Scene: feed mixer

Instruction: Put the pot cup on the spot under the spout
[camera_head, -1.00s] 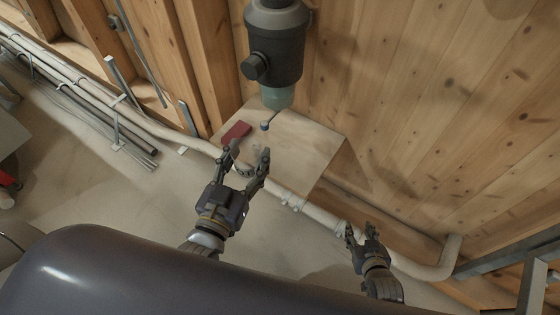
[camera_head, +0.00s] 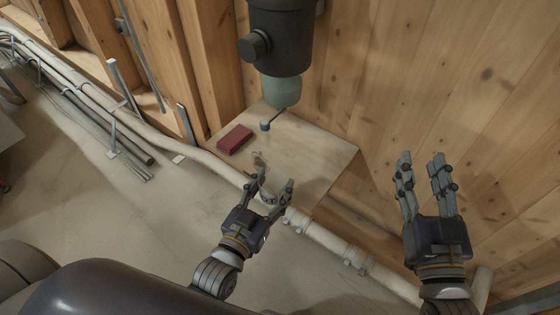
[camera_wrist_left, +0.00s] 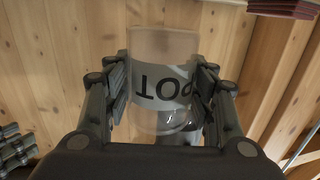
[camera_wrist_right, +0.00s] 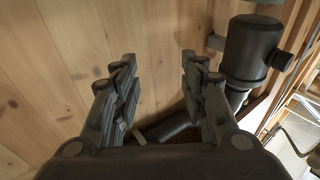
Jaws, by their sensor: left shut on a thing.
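The pot cup (camera_wrist_left: 160,75) is clear, with a white band lettered "POT", seen upside down in the left wrist view. My left gripper (camera_head: 275,185) is shut around its sides; it also shows in the left wrist view (camera_wrist_left: 162,85). In the head view the clear cup is hard to make out. The gripper is at the front edge of the wooden shelf (camera_head: 310,150), below and in front of the greenish spout (camera_head: 282,91). The spot under the spout cannot be made out clearly. My right gripper (camera_head: 422,160) is open and empty, right of the shelf.
The dark mixer body (camera_head: 280,40) hangs above the shelf. A pale pipe (camera_head: 330,238) runs in front below.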

